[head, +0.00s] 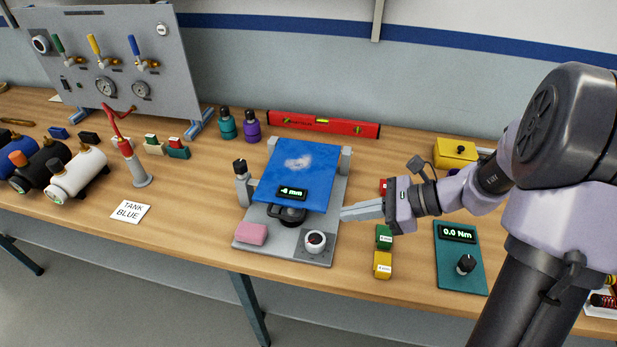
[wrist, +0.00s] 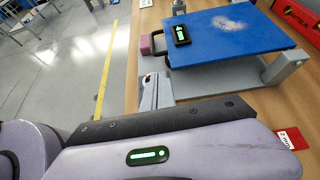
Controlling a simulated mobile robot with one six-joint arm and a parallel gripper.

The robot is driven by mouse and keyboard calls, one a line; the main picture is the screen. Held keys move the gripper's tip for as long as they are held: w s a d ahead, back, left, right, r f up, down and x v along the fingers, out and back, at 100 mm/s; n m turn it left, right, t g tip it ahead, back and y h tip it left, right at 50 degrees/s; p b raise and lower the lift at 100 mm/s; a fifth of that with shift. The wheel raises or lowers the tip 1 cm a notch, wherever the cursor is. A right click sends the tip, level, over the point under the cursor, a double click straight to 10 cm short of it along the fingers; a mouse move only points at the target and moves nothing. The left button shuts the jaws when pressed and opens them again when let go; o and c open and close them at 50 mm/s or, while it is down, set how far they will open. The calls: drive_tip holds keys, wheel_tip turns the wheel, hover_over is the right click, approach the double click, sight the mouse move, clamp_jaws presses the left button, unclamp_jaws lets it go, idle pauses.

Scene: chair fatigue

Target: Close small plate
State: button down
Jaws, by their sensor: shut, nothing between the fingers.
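A blue plate (head: 305,170) is tilted on a grey fixture (head: 325,222) in the middle of the bench, with a pale worn patch on its top. A small black display (head: 291,193) reading about -4 mm sits at its front edge, above a dark handle (head: 287,215). The blue plate also shows in the wrist view (wrist: 225,40), with the display (wrist: 181,35) on it. My gripper (head: 343,214) is shut and empty, its fingertips pointing left at the right side of the fixture near the plate's front right corner.
A pink block (head: 251,233) and a black knob (head: 315,241) sit on the fixture's front. Green (head: 384,236) and yellow (head: 383,264) blocks and a torque unit (head: 460,255) stand to the right. A red level (head: 323,124) lies behind.

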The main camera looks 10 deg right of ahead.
drive_tip(key=b+x, duration=0.4)
drive_tip(key=x, duration=0.6)
drive_tip(key=shift+w+d+f, duration=0.1)
drive_tip(key=shift+w, duration=0.05)
